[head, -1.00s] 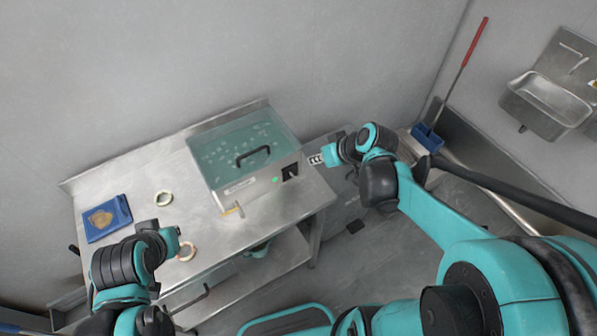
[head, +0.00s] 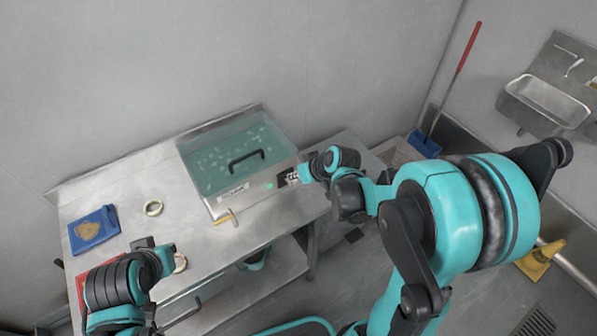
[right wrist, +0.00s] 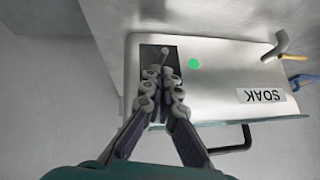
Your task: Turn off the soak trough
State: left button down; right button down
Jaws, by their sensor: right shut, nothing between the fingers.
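The soak trough (head: 228,200) is a steel box with a clear lid and a black handle, standing on the steel table. In the right wrist view its front panel (right wrist: 225,85) shows upside down, with a SOAK label (right wrist: 267,95), a lit green light (right wrist: 194,64) and a dark switch plate with a small lever (right wrist: 163,57). My right gripper (head: 293,177) is at the switch plate, its fingertips (right wrist: 163,82) shut and empty close to the lever; I cannot tell whether they touch it. My left gripper (head: 160,250) hovers over the table's front left; its fingers are unclear.
The steel table (head: 130,185) holds a blue tray (head: 94,230) with a brown patch, a pale ring (head: 153,208) and a second ring beside my left gripper. A yellow-handled tool (head: 226,218) lies before the trough. A wall sink (head: 545,100) is at the right.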

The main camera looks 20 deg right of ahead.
jog(key=shift+s+a+f, duration=0.1)
jog(key=shift+f, duration=0.4)
jog(key=shift+s+f+t+b, duration=0.15)
jog(key=shift+t+b, duration=0.15)
jog(key=shift+b, duration=0.4)
jog(key=shift+f+t+b, duration=0.1)
jog(key=shift+t+b, duration=0.2)
jog(key=shift+b, duration=0.05)
jog(key=shift+s+d+f+t+y+b, duration=0.25)
jog(key=shift+f+t+y+b, duration=0.35)
jog(key=shift+b, duration=0.55)
jog(key=shift+s+f+b, duration=0.25)
jog(key=shift+b, duration=0.45)
jog(key=shift+r, duration=0.1)
